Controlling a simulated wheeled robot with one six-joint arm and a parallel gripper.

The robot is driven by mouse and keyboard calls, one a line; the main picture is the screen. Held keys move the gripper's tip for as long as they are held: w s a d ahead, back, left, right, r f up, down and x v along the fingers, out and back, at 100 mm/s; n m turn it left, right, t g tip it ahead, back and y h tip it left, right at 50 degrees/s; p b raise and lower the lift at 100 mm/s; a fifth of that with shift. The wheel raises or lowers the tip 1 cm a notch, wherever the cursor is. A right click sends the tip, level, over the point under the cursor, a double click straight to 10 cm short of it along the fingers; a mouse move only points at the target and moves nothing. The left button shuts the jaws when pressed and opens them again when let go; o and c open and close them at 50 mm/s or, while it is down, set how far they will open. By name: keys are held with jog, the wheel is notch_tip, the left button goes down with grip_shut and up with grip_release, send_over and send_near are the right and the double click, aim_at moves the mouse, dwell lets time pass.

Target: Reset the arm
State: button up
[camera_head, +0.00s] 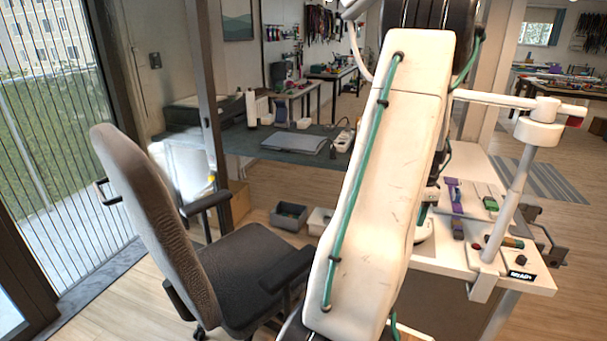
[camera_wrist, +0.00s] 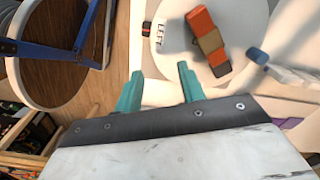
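My gripper (camera_wrist: 160,70) shows in the wrist view as two teal fingers standing apart, with nothing held between them. Beyond the fingertips is a white rounded surface (camera_wrist: 178,20) with a "LEFT" label. An orange and tan block-like piece (camera_wrist: 208,43) lies on it, up and right of the fingers and apart from them. A small dark and red piece (camera_wrist: 146,27) is at its left edge. In the head view my pale arm link with a green cable fills the middle, and I cannot make out my gripper there.
A white worktable (camera_head: 425,262) at right holds purple clips (camera_head: 456,196), a green piece (camera_head: 491,203) and a white post (camera_head: 515,190) with a crossbar. An office chair (camera_head: 240,270) stands at left. A dark desk (camera_head: 275,150) is behind. A blue frame (camera_wrist: 50,50) is left in the wrist view.

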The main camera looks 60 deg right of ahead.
jog(key=shift+a+n, duration=0.1)
jog(key=shift+n, duration=0.2)
jog(key=w+a+r+n+y, duration=0.1)
jog(key=w+a+r+n, duration=0.35)
jog(key=w+a, duration=0.35)
jog(key=w+a+r+n+g, duration=0.1)
jog(key=w+a+r+n, duration=0.2)
jog(key=w+a+n, duration=0.5)
jog(key=w+a+r+n+y, duration=0.1)
jog(key=w+a+r+n, duration=0.25)
jog(key=a, duration=0.75)
jog(key=a+r+n, duration=0.2)
jog(key=a+n, duration=0.2)
jog(key=a, duration=0.5)
jog(key=a+r+n+t+h, duration=0.1)
jog(key=a+r+n, duration=0.2)
jog(key=a, duration=0.6)
jog(key=a+r+n+t+h, duration=0.1)
jog(key=a+r+n, duration=0.1)
jog(key=a+n, duration=0.3)
jog(key=a, duration=0.4)
jog(key=shift+w+a+r+n, duration=0.35)
jog(key=shift+a+r+n, duration=0.05)
